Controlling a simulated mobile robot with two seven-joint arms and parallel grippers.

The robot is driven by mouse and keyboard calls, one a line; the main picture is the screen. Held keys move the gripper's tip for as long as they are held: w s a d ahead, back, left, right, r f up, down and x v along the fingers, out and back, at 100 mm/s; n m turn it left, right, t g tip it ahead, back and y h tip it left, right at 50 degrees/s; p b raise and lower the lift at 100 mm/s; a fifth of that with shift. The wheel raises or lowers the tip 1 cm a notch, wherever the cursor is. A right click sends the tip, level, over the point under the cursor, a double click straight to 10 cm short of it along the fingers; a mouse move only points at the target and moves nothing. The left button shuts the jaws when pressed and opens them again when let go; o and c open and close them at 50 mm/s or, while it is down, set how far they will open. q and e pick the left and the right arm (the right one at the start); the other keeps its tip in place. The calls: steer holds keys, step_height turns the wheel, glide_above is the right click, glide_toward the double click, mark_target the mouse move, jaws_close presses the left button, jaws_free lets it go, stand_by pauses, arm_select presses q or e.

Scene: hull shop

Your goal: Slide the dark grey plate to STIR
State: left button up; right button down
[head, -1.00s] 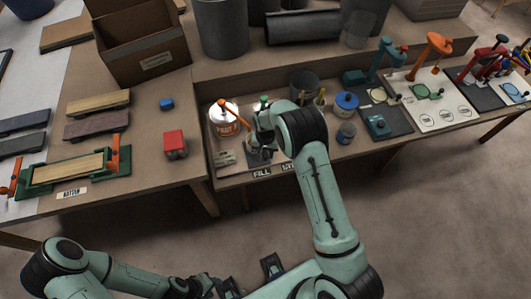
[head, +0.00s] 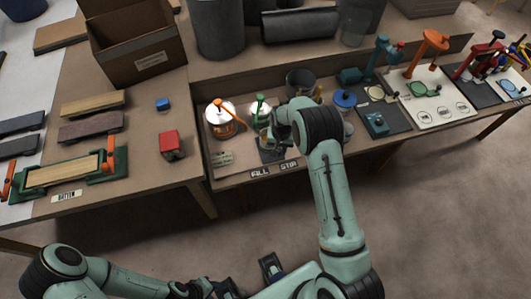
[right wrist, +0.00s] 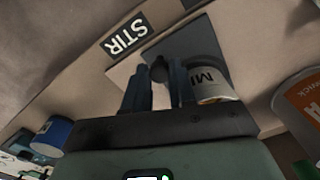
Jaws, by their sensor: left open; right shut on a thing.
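The dark grey plate (head: 270,154) lies flat on the low bench, near the front edge behind the FILL (head: 259,173) and STIR (head: 289,165) labels. In the right wrist view the plate (right wrist: 190,40) is close beside the STIR label (right wrist: 125,35). My right gripper (head: 275,138) is over the plate, its fingers (right wrist: 158,85) shut around a dark knob (right wrist: 158,69). A white tin (right wrist: 208,82) stands at the plate, beside the fingers. My left gripper (head: 214,288) is open, low at the bottom of the head view, away from the bench.
A paint can with an orange top (head: 221,122) stands left of the plate. A grey bucket (head: 299,82) and a blue-lidded jar (head: 344,100) stand behind and right.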

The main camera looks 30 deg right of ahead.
steer(key=d, duration=0.2)
steer(key=s+d, duration=0.1)
steer(key=d, duration=0.2)
steer(key=shift+s+d+b, duration=0.1)
steer(key=shift+d+b, duration=0.1)
steer(key=shift+b, duration=0.2)
steer(key=shift+d, duration=0.2)
steer(key=shift+r, duration=0.1)
steer(key=c, duration=1.2)
jaws_free()
steer(key=shift+s+d, duration=0.1)
step_height(320, 180, up, 13)
steer(key=shift+r+p, duration=0.15)
steer(key=shift+p, duration=0.15)
